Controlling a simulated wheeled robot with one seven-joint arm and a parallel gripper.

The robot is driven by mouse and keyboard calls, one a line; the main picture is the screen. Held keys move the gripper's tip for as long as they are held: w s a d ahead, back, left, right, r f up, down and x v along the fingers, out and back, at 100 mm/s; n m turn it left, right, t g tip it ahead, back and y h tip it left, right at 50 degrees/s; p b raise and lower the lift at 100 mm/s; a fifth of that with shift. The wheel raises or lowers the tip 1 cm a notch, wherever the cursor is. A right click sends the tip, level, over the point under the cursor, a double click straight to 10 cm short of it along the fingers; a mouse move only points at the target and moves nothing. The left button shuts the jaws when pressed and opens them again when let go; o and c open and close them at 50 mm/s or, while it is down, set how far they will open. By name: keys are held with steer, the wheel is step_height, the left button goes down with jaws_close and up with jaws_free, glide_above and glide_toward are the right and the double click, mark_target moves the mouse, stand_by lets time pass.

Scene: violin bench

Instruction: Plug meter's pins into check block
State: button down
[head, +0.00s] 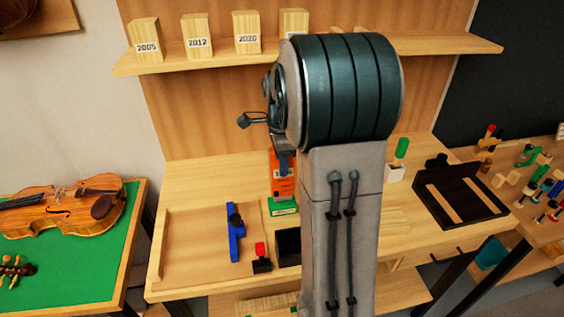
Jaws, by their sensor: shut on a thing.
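The orange meter (284,187) is upright over the bench, with a pale label near its top. The green check block (282,207) with a white label sits on the bench directly below it. The meter's lower end appears close to the block's top; its pins do not show, so I cannot tell whether they are in the block. My gripper (283,161) is shut on the top of the meter. My arm hides the right side of the meter and the bench behind it.
A blue tool (235,236), a red-and-black piece (261,259) and a black box (287,247) stand in front. A black frame (462,212) and a white holder with a green-handled item (397,172) are at right. A violin (62,212) lies on green cloth.

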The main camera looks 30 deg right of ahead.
steer(key=shift+r+p, duration=1.95)
steer(key=shift+r, duration=0.75)
